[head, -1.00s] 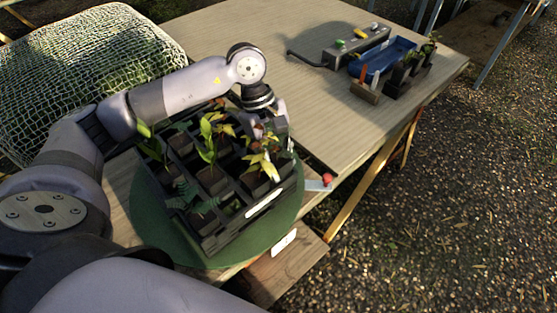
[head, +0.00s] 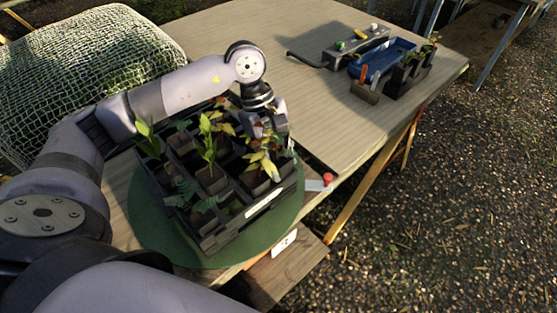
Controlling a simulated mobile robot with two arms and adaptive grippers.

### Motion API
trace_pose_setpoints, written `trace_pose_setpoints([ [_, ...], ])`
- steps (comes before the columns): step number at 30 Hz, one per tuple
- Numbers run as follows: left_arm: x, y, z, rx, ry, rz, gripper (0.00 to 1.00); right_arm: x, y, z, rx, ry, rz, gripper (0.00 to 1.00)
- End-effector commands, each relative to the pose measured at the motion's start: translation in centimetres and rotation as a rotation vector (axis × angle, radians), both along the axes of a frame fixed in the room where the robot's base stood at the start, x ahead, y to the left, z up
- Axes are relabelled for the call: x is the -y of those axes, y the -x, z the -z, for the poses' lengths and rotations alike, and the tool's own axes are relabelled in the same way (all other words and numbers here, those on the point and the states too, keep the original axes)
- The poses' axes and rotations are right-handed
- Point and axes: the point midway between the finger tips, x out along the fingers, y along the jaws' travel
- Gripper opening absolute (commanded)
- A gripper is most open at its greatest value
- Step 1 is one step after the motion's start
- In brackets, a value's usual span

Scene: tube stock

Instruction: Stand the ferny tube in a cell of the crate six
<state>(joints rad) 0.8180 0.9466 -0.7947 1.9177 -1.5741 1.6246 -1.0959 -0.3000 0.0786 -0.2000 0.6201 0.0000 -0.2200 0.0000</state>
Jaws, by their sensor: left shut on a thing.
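The black crate (head: 232,233), with a white label on its front right side, stands on a round green mat. Its cells hold several dark tubes with plants: a tall green one (head: 209,150), a yellow-leaved one (head: 264,168) and low ferny ones (head: 183,192) at the front left. My left gripper (head: 266,132) points down over the crate's back right corner. It is shut on a tube, mostly hidden by the fingers and leaves, so I cannot tell its plant or whether it touches a cell. My right gripper is out of view.
The green mat (head: 160,240) lies on the wooden table (head: 300,60). A grey rack (head: 345,45), a blue tray (head: 385,57) and more dark tubes (head: 405,75) stand at the back right. A netted mound (head: 80,70) is at the left. A red knob (head: 327,178) sits by the table edge.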

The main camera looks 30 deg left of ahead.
Motion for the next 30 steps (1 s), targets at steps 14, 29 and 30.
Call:
trace_pose_setpoints([
  [14,-0.14,0.63,1.57,-0.027,-0.015,0.004,0.63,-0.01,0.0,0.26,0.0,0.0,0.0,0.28],
  [29,-0.54,0.59,1.17,-0.028,-0.022,0.002,0.63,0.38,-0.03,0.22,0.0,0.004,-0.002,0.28],
  [30,-0.65,0.52,0.8,-0.027,-0.021,0.002,0.63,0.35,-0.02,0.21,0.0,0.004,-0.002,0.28],
])
